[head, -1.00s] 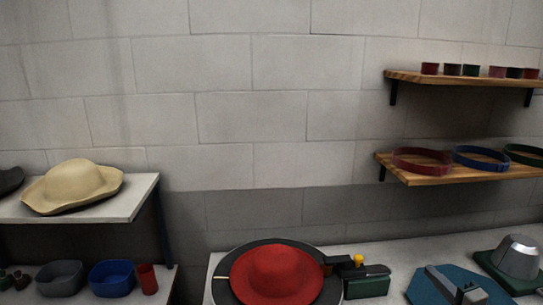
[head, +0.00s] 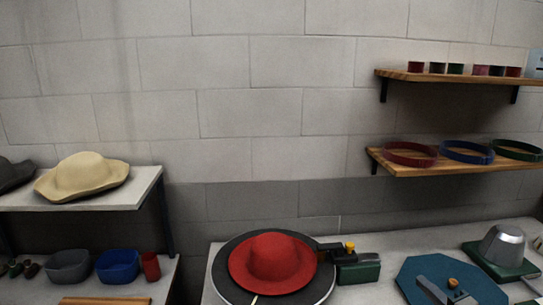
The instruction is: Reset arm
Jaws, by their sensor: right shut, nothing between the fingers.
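My right gripper (head: 437,291) appears at the lower right edge, over the blue octagonal plate (head: 412,265). It is shut and empty, and much of it is cut off by the frame. A red hat (head: 272,262) sits brim down on a dark round plate (head: 226,260) on the table, well left of the gripper and apart from it. My left gripper is not in view.
A metal hat form (head: 502,246) stands on a green base at the right. A green box with a yellow knob (head: 350,246) adjoins the round plate. Wall shelves hold hat bands (head: 467,153) and small cups. A tan hat (head: 82,176) lies on the left shelf.

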